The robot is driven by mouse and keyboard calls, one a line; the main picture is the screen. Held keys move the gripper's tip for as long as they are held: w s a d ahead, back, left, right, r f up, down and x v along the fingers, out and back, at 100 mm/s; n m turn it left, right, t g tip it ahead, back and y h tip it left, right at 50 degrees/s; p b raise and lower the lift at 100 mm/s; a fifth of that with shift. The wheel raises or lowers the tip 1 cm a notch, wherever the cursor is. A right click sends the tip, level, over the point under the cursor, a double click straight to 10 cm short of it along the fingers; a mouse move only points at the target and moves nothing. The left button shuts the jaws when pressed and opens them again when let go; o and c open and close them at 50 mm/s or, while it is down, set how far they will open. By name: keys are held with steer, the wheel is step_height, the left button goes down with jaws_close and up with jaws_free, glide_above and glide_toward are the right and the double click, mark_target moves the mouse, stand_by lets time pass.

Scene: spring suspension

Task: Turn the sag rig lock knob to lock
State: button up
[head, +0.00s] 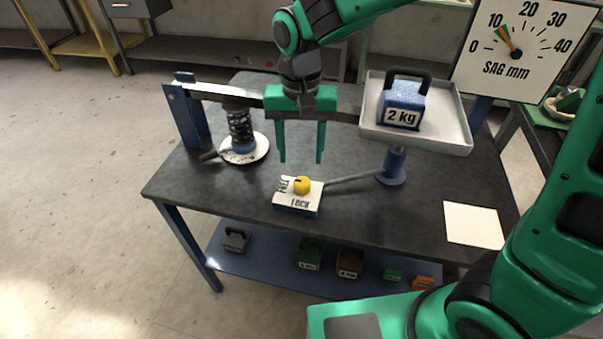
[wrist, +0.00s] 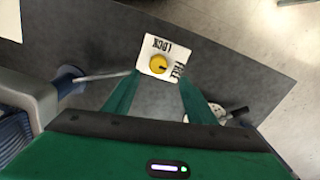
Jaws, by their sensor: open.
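The yellow lock knob (head: 302,185) sits on a small white block (head: 296,205) on the dark bench. LOCK is printed on its near side and FREE on its left side. A dark mark on the knob points left, toward FREE. In the wrist view the knob (wrist: 158,62) lies between the fingertips, its mark toward FREE on the right. My gripper (head: 301,161) is open, fingers pointing down, above the knob and seemingly apart from it. The fingers also show in the wrist view (wrist: 159,78).
A beam with a coil spring (head: 240,127) stands behind the block. A tray (head: 450,135) holds a blue 2 kg weight (head: 402,104) at right. A rod runs from the block to a post (head: 392,165). The sag gauge (head: 518,50) stands at right. Paper (head: 473,224) lies at front right.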

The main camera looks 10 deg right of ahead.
mark_target(302, 181)
steer(key=f, duration=0.9)
steer(key=shift+w+d+f, duration=0.1)
steer(key=shift+d+f, duration=0.1)
steer(key=shift+f, duration=0.1)
steer(key=shift+c, duration=0.2)
steer(key=c, duration=1)
